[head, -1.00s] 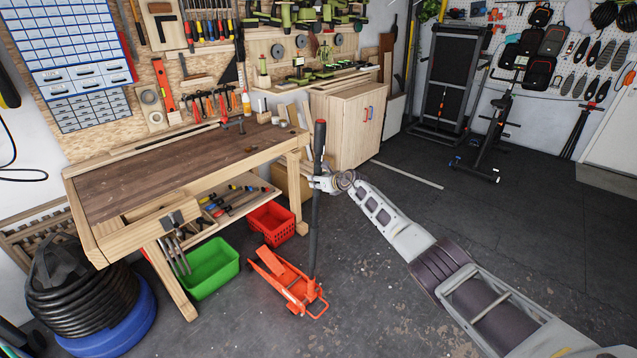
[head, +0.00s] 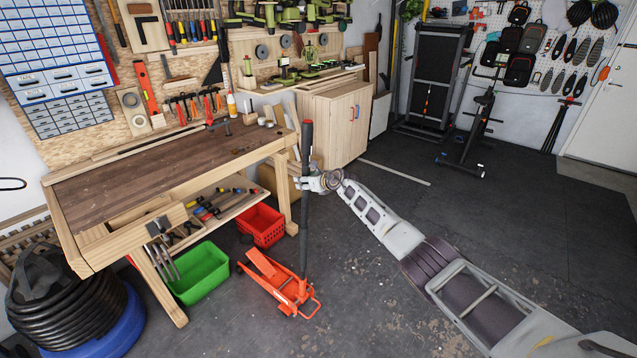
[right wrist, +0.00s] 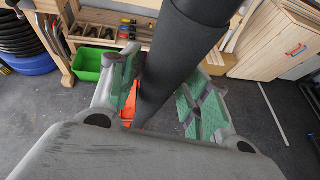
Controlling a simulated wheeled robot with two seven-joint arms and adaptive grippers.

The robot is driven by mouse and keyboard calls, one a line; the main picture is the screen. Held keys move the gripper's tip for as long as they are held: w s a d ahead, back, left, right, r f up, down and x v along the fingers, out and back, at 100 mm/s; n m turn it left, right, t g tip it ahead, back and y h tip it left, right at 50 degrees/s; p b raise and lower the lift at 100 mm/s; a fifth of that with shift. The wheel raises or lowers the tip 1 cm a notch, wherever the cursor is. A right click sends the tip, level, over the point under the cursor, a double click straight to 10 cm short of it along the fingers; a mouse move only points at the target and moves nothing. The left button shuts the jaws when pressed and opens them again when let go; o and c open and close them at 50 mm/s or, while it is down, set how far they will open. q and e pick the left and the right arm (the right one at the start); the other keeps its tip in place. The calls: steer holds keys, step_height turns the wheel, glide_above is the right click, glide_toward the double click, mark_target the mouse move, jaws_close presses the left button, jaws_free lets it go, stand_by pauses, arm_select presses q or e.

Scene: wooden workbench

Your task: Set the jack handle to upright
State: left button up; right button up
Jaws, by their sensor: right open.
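The orange floor jack (head: 279,285) stands on the grey floor in front of the workbench. Its dark handle (head: 305,215) stands close to upright, its top leaning very slightly. My right gripper (head: 305,183) is at the handle's upper part, reaching in from the right. In the right wrist view, the right gripper (right wrist: 160,95) is open, with its green-padded fingers on either side of the thick black handle (right wrist: 182,50). Contact cannot be told. Part of the orange jack (right wrist: 129,102) shows below between the fingers. My left gripper is not in view.
The wooden workbench (head: 160,165) is behind and left of the jack. A red basket (head: 262,226) and a green bin (head: 199,273) stand below it. A coiled black hose (head: 65,305) is at the left. Open floor (head: 400,210) lies to the right.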

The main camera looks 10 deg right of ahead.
steer(key=shift+s+d, duration=0.1)
steer(key=shift+d, duration=0.05)
steer(key=shift+s+d+r, duration=0.3)
steer(key=shift+s, duration=0.05)
steer(key=v, duration=1)
steer(key=shift+s, duration=0.35)
stand_by(0.5)
steer(key=shift+a+f, duration=0.1)
steer(key=shift+a, duration=0.05)
